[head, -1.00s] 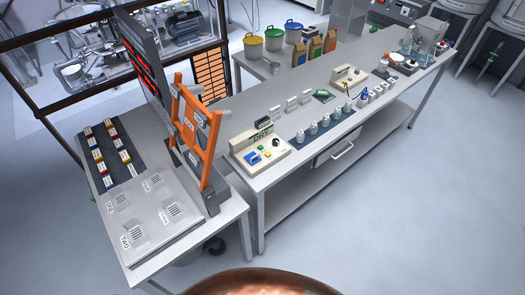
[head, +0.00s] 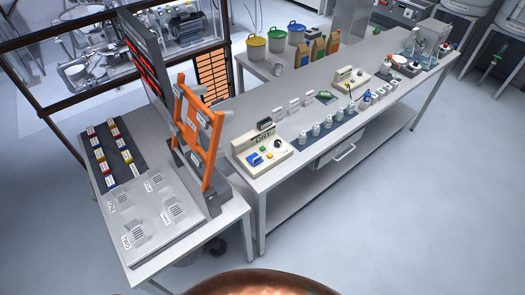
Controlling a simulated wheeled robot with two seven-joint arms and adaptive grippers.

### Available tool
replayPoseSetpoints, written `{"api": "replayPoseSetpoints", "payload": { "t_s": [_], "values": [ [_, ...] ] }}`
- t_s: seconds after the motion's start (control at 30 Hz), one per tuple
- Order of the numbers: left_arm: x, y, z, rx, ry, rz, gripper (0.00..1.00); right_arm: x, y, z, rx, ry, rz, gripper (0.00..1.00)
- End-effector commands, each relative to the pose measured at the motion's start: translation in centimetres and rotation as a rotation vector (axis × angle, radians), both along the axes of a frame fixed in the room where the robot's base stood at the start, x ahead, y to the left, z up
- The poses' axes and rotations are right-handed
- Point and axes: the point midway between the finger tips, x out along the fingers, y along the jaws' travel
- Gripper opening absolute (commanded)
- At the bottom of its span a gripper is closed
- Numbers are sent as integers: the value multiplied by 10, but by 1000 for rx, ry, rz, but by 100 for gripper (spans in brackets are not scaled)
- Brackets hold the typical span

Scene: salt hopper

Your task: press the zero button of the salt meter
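A cream box meter (head: 262,153) with a raised display, coloured buttons and a dark knob stands at the near left end of the long bench. A second, smaller cream box with a dark knob (head: 352,78) stands further back on the same bench. Neither of my grippers shows in the head view.
The long bench (head: 283,185) also holds several small bottles (head: 328,122) and white label stands (head: 294,108). An upright orange frame (head: 190,135) stands left of the nearer meter, beside a grey plate (head: 150,235). Floor at the right (head: 430,220) is clear.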

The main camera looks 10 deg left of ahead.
Motion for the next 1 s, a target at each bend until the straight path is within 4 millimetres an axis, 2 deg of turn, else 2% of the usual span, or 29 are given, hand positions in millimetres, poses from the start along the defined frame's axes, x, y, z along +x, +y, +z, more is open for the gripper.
{"api": "replayPoseSetpoints", "payload": {
  "t_s": [0.4, 0.77, 1.0],
  "values": [
    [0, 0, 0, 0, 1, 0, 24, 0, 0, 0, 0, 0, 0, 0],
    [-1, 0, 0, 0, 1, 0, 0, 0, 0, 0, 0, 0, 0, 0],
    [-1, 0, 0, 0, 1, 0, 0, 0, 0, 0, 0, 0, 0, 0]
  ]
}}
